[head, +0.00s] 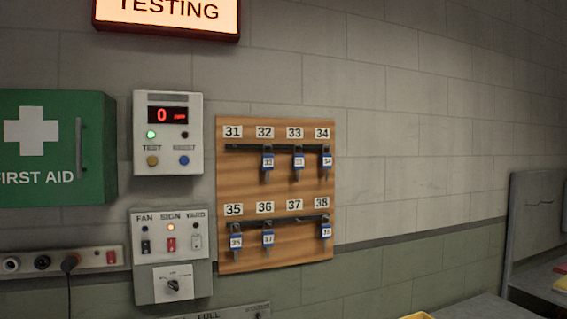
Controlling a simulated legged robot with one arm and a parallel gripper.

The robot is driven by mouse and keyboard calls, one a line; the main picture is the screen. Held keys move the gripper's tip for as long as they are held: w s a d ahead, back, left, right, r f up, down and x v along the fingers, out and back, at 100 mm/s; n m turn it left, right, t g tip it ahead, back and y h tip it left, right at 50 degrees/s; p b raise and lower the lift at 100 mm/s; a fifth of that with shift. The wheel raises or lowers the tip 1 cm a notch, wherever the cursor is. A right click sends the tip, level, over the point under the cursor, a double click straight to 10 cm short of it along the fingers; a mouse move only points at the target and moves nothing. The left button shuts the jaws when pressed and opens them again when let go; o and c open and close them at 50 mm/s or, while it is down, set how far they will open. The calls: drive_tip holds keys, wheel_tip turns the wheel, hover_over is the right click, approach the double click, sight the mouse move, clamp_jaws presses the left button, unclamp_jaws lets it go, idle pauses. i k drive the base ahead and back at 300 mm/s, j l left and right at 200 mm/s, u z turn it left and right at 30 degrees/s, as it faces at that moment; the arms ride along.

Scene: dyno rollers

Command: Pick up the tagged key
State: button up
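A wooden key board (225,182) hangs on the wall with two rows of numbered hooks, 31 to 34 above and 35 to 38 below. In the lower row, tagged keys hang under 35 (236,242), 36 (268,239) and 38 (326,231). The tag under 36 seems to read 37, but it is small. No key shows under 31 or 37. My gripper is not in view.
Left of the board are a display box (168,170) reading 0, a switch panel (142,285), a green first aid cabinet (95,190) and a socket strip (90,260) with a plugged cable. A grey bench surface (480,308) is at lower right. The wall right of the board is bare.

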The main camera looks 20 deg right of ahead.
sight(299, 158)
drive_tip(key=i+j, duration=0.15)
drive_tip(key=i, duration=0.15)
drive_tip(key=i+j+z, duration=0.65)
drive_tip(key=i+j, duration=0.2)
